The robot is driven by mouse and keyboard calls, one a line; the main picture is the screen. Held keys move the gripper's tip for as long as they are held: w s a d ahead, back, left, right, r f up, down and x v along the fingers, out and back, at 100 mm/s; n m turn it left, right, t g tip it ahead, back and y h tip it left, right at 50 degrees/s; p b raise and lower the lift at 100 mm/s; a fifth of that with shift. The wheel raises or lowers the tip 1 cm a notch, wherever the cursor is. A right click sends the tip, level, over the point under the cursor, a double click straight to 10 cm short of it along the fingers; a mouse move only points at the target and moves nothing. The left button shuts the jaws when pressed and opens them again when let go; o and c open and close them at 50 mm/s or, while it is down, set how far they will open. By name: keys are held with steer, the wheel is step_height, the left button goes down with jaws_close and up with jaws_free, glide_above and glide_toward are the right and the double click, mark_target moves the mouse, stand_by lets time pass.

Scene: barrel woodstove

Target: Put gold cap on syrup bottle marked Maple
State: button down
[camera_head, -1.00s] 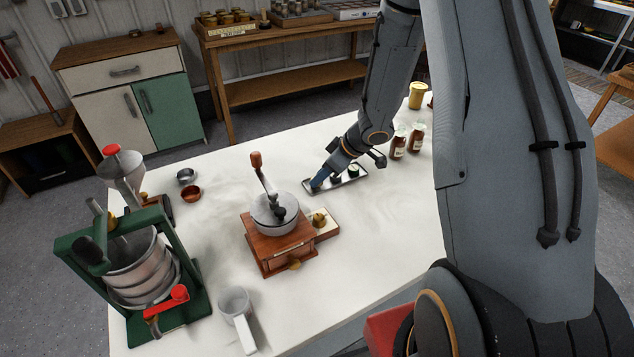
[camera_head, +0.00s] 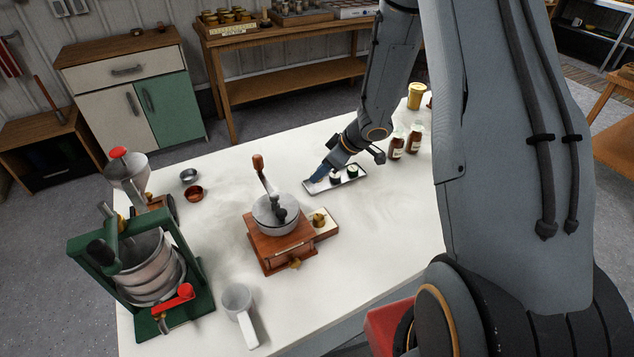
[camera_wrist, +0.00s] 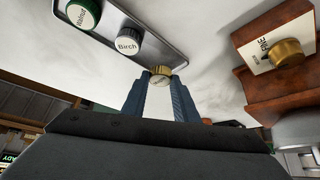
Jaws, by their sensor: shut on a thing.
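My gripper (camera_wrist: 160,85) is shut on a gold cap (camera_wrist: 160,71), seen between the two blue-grey fingertips in the wrist view. The cap is at the end of a metal tray (camera_wrist: 175,52); I cannot tell whether it still touches the tray. On the tray are a white-topped cap marked Birch (camera_wrist: 127,42) and a green cap (camera_wrist: 84,13). In the head view my gripper (camera_head: 316,181) is over the tray's left end, and the gold cap is hidden. Two brown syrup bottles (camera_head: 397,147) (camera_head: 415,139) stand right of the tray; their labels are too small to read.
A wooden grinder (camera_head: 285,250) with a crank stands left of the tray. A yellow jar (camera_head: 416,95) stands behind the bottles.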

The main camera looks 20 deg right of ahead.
steer(key=shift+r+p, duration=2.15)
steer(key=shift+p, duration=0.5)
